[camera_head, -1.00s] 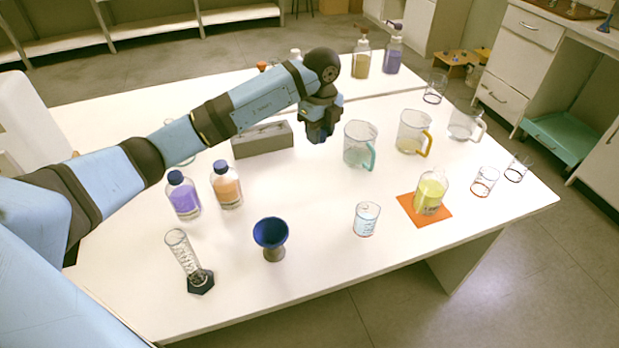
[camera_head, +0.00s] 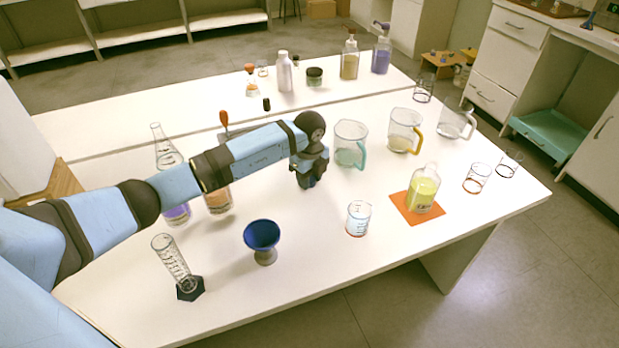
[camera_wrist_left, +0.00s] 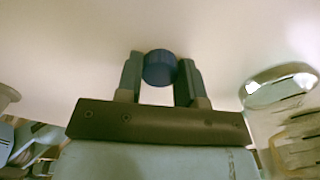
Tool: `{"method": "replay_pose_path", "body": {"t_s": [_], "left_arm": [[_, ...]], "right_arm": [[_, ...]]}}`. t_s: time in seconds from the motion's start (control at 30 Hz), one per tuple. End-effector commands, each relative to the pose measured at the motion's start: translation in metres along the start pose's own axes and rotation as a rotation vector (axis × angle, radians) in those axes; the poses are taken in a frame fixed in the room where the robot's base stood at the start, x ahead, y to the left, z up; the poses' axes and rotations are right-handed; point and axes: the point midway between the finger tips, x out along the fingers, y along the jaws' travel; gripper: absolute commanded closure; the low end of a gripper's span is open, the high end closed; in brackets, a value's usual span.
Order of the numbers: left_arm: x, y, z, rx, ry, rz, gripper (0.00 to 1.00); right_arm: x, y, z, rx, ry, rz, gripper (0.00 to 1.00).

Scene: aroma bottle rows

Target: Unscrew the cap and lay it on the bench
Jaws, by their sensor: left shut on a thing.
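My left gripper (camera_head: 309,183) points down over the middle of the bench (camera_head: 400,245). In the left wrist view it is shut on a round blue cap (camera_wrist_left: 160,68), held between its two fingers. The cap cannot be made out in the head view. A yellow bottle (camera_head: 423,192) stands on an orange mat (camera_head: 402,206) to the right, and its neck shows no cap. A purple bottle (camera_head: 177,214) and an orange bottle (camera_head: 218,203) stand at the left, their tops hidden behind my arm. My right gripper is not in view.
A blue funnel cup (camera_head: 262,236), a tilted measuring cylinder (camera_head: 173,257) and a small beaker (camera_head: 358,219) stand along the front. Jugs (camera_head: 350,146) stand behind and right of my gripper. Bare bench lies between funnel cup, beaker and gripper.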

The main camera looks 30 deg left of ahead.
Motion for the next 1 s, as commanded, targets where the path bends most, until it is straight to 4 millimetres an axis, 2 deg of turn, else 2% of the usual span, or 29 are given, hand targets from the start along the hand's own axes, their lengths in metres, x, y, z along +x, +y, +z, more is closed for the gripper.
{"method": "replay_pose_path", "body": {"t_s": [0.27, 0.3, 0.4, 0.63, 0.77, 0.87, 1.0], "left_arm": [[0.003, 0.0, 0.0, 0.0, 0.0, -0.001, 0.94], [0.002, 0.0, 0.0, 0.0, 0.0, -0.001, 0.58], [0.002, 0.0, 0.0, 0.0, 0.0, -0.001, 0.4], [0.001, 0.0, 0.0, 0.0, 0.0, -0.001, 0.4], [-0.006, -0.001, 0.0, 0.0, -0.001, -0.002, 0.4], [-0.022, -0.001, 0.001, 0.0, -0.002, -0.005, 0.4], [-0.052, -0.001, 0.0, 0.001, -0.001, -0.005, 0.4]], "right_arm": [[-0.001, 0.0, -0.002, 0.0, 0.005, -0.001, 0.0], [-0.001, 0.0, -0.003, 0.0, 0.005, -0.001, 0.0], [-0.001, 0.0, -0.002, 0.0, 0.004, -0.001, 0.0], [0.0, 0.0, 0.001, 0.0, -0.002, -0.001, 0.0], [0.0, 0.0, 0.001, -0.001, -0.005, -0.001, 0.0], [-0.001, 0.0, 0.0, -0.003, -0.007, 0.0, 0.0], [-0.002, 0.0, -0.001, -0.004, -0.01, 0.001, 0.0]]}}
